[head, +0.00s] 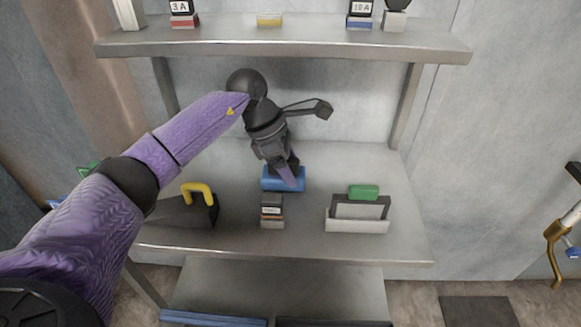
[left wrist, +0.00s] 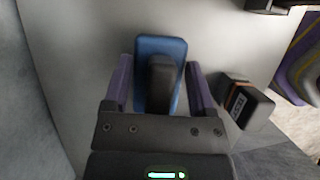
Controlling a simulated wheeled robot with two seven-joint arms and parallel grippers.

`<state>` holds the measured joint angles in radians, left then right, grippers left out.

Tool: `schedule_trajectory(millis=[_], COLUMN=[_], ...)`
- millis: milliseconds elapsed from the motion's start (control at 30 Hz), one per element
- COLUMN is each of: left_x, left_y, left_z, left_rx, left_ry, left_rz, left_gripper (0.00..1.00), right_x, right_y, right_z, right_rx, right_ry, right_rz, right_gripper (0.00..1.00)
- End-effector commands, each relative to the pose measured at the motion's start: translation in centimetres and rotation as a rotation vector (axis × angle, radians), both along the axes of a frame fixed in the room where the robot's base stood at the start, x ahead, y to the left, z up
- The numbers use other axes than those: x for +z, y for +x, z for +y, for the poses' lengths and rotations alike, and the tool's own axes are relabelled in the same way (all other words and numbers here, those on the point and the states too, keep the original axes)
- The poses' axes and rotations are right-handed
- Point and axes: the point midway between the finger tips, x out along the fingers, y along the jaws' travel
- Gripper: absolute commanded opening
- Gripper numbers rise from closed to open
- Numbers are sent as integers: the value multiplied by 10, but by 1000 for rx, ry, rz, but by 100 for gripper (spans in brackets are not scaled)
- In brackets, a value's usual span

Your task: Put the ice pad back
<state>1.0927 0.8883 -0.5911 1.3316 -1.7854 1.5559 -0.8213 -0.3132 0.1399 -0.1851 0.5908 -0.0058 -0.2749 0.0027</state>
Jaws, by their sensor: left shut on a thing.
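The ice pad, a blue block (head: 270,184), is at the middle shelf, toward its back centre. My left gripper (head: 287,172) reaches down to it from above, with a purple finger in front of the blue. In the left wrist view the blue pad (left wrist: 176,88) lies between the two purple fingers of my left gripper (left wrist: 160,85), with a black part over its middle. The gripper is shut on the pad. I cannot tell whether the pad touches the shelf. My right gripper is not in view.
On the middle shelf (head: 400,235) stand a dark wedge with a yellow handle (head: 198,190), a small labelled box (head: 271,211) and a white holder (head: 356,226) with a framed panel and green block (head: 363,192). An upper shelf (head: 280,44) hangs above. The shelf's right back is clear.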

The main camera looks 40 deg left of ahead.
Motion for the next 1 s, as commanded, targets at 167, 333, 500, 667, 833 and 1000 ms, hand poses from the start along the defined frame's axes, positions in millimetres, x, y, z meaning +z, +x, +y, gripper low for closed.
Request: schedule_trajectory(millis=[167,333,500,667,833,1000], left_x=[0,0,20,15,14,12], left_y=[0,0,-4,-30,-53,-64], left_z=[0,0,7,49,87,105], left_rx=[0,0,4,8,6,3], left_ry=[1,1,1,4,4,1], left_rz=[0,0,-4,1,1,-1], left_gripper=[100,100,100,100,100,100], right_x=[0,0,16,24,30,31], right_y=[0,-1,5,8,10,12], right_z=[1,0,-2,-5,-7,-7], right_rx=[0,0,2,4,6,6], right_ry=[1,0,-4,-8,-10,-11], right_rz=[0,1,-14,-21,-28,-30], right_gripper=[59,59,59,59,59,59])
